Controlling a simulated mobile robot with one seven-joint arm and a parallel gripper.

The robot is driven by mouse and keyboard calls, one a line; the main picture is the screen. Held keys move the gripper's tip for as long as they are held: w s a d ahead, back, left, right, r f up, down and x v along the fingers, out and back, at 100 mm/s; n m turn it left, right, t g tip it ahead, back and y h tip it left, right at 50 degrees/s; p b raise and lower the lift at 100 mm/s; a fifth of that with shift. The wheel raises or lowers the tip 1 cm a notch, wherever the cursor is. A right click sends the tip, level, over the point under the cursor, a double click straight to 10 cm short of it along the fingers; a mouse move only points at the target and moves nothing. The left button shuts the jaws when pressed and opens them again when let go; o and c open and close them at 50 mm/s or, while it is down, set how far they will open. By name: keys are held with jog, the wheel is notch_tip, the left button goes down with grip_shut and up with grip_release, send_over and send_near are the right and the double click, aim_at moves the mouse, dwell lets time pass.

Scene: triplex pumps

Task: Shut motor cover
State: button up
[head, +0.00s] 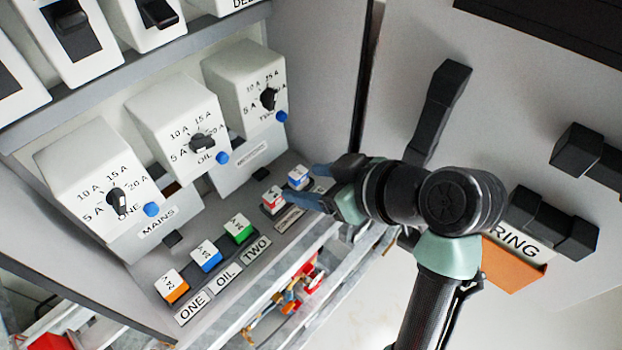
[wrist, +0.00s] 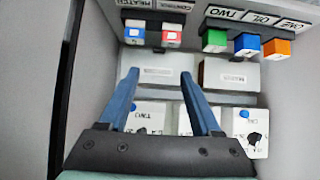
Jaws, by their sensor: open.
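My gripper (head: 320,186) is open inside the grey electrical cabinet, in front of the blue and red fuse blocks (head: 273,199). In the wrist view my gripper (wrist: 160,77) shows two blue fingers spread apart with nothing between them. A grey panel (head: 400,115) with a long black handle (head: 439,112) stands at the right of the cabinet opening. It looks like an open door or cover, but no label reading "motor" is readable, so I cannot tell whether it is the motor cover. My arm hides part of this panel.
White breaker boxes with dials, such as the MAINS one (head: 100,180), fill the cabinet back. Green (head: 238,228), blue and orange fuse blocks line its lower ledge. Black handles (head: 553,222) and an orange part (head: 515,268) are at the right. Pipework shows below.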

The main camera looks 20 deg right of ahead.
aim_at(264, 176)
jog(key=shift+r, duration=0.1)
jog(key=c, duration=0.4)
jog(key=shift+w+r+m+p, duration=0.1)
jog(key=shift+m+p, duration=0.45)
jog(key=shift+m, duration=0.25)
jog(key=shift+c, duration=1.2)
jog(key=shift+w+a+r+m+p, duration=0.1)
jog(key=shift+m+p, duration=0.4)
jog(key=shift+m, duration=0.4)
jog(key=shift+c, duration=1.1)
jog(key=m+p, duration=0.1)
jog(key=m, duration=0.1)
jog(key=shift+w+r+m, duration=0.1)
jog(key=shift+m, duration=0.3)
grip_shut()
jog(key=w+a+f+m+p, duration=0.1)
jog(key=w+f+m+p, duration=0.1)
jog(key=m, duration=0.2)
jog(key=w+a+f+m+p, duration=0.1)
jog(key=w+f+m+p, duration=0.1)
jog(key=w+m, duration=0.1)
jog(key=w+a+f+m+p, duration=0.1)
jog(key=w+f+m+p, duration=0.1)
jog(key=f+m, duration=0.1)
jog(key=shift+w+m, duration=0.15)
jog(key=shift+m, duration=0.75)
